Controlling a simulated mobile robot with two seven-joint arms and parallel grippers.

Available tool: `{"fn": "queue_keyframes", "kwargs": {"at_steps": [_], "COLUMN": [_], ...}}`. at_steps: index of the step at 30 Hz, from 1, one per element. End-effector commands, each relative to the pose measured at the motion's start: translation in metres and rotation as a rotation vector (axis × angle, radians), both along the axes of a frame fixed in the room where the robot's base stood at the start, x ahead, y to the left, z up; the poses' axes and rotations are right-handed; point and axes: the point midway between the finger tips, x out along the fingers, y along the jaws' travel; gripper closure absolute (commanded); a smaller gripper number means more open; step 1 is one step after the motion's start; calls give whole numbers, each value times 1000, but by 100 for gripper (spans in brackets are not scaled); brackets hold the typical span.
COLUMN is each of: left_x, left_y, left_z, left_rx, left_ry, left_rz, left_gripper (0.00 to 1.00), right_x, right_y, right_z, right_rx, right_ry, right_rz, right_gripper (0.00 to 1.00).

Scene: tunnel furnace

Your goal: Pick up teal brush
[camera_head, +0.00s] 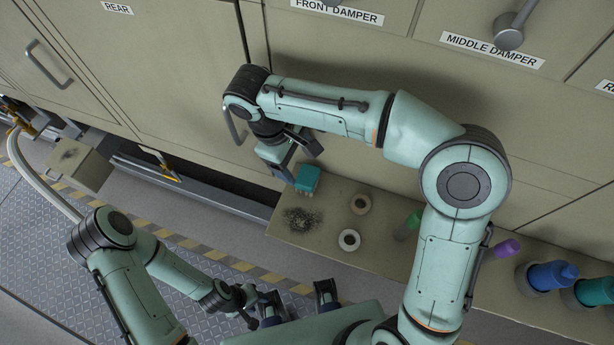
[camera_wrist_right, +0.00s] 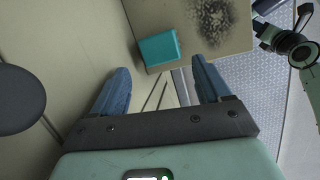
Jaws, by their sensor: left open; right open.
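The teal brush (camera_head: 307,178) appears as a small teal block at the left end of a beige shelf (camera_head: 335,200), beside a dark soot-like patch. In the right wrist view the teal brush (camera_wrist_right: 158,48) lies just beyond the fingertips, roughly between them. My right gripper (camera_head: 287,165) is open beside the brush in the head view; its open blue fingers (camera_wrist_right: 160,72) also show in the wrist view with nothing between them. Whether a finger touches the brush cannot be told. My left gripper (camera_head: 297,297) is open and empty, low in the head view, away from the shelf.
The dark patch (camera_head: 300,219) and two rings (camera_head: 361,204) (camera_head: 349,240) are on the shelf. Green (camera_head: 409,226), purple (camera_head: 506,248), blue (camera_head: 552,275) and teal (camera_head: 594,292) items stand further right. Furnace panels (camera_head: 170,60) with handles rise behind. Patterned floor lies at left.

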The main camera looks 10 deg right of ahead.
Motion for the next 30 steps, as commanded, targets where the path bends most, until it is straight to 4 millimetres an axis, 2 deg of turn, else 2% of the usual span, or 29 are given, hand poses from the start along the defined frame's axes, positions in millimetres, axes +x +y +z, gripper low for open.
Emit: {"fn": "queue_keyframes", "kwargs": {"at_steps": [1,3,10,18,27,29,30], "left_x": [-1,-2,-2,-4,-4,-4,-4], "left_y": [0,0,0,0,0,0,0], "left_z": [-3,-4,-7,-12,-12,-12,-12], "left_rx": [0,1,0,0,0,0,0], "left_ry": [1,2,2,3,3,3,3], "left_rz": [0,0,0,0,0,0,0], "left_gripper": [57,57,57,57,57,57,57], "right_x": [-1,-1,-2,-5,-5,-5,-5], "right_y": [-3,-5,-9,-19,-20,-20,-20], "right_z": [-10,-18,-34,-71,-76,-76,-76], "right_rx": [-2,-1,-1,0,2,2,2], "right_ry": [2,2,2,1,-1,-1,-1], "right_rz": [-2,-1,0,0,0,0,-1], "right_gripper": [23,23,23,23,23,40,53]}}
